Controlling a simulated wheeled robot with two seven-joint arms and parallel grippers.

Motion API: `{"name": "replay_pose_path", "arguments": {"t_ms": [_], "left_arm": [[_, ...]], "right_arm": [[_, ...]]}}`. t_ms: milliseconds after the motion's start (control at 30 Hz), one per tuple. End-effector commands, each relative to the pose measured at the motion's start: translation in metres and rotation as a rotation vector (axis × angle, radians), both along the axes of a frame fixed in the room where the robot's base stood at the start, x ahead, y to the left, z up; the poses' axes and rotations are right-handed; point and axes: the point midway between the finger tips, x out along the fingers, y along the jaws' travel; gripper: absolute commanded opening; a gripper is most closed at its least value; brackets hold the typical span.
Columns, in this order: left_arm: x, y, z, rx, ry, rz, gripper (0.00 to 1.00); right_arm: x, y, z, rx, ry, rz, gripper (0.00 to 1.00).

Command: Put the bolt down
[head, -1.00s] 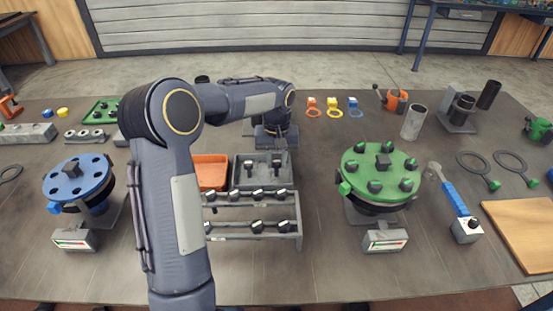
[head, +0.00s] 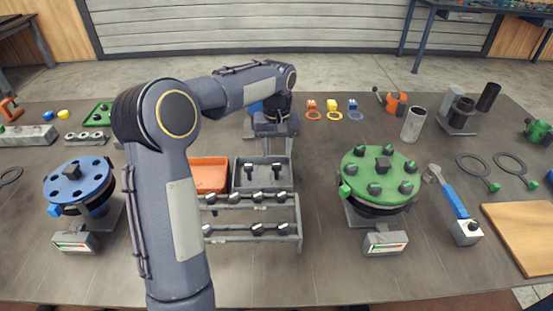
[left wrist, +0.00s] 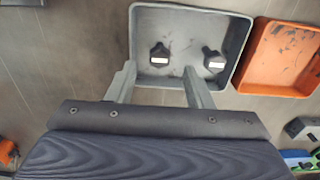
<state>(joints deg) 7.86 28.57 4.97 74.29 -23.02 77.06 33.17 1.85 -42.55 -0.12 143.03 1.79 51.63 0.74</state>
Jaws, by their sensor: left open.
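Two dark bolts stand head down or upright in the grey tray (head: 237,184); I cannot tell which end is up. The left one (head: 249,172) and the right one (head: 277,172) stand apart in the head view. In the left wrist view, the grey tray (left wrist: 190,12) holds one bolt (left wrist: 159,54) in line with the gap between my fingers and another (left wrist: 213,58) to the right. My left gripper (head: 277,146) is open and empty, above the back of the grey tray. It also shows in the left wrist view (left wrist: 159,70). My right gripper is not in view.
An orange bin (head: 210,175) adjoins the grey tray. A rack (head: 255,232) with several bolts stands in front. A green flange (head: 378,172) with bolts stands right and a blue flange (head: 78,180) left.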

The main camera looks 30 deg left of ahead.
Motion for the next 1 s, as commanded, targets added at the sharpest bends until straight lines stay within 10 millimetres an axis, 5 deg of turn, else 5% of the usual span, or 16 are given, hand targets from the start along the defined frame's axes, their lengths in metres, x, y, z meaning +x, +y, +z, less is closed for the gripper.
{"name": "replay_pose_path", "arguments": {"t_ms": [300,633,767,1000], "left_arm": [[0.001,0.000,0.059,0.000,-0.001,-0.001,0.47],[-0.008,-0.001,0.076,-0.008,-0.014,-0.013,0.47],[-0.041,-0.007,0.090,-0.039,-0.071,-0.072,0.47],[-0.144,-0.037,0.097,-0.129,-0.250,-0.227,0.47]], "right_arm": [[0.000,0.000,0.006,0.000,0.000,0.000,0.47],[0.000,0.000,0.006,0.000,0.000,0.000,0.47],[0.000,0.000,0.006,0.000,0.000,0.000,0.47],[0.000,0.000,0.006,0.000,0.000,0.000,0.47]]}}
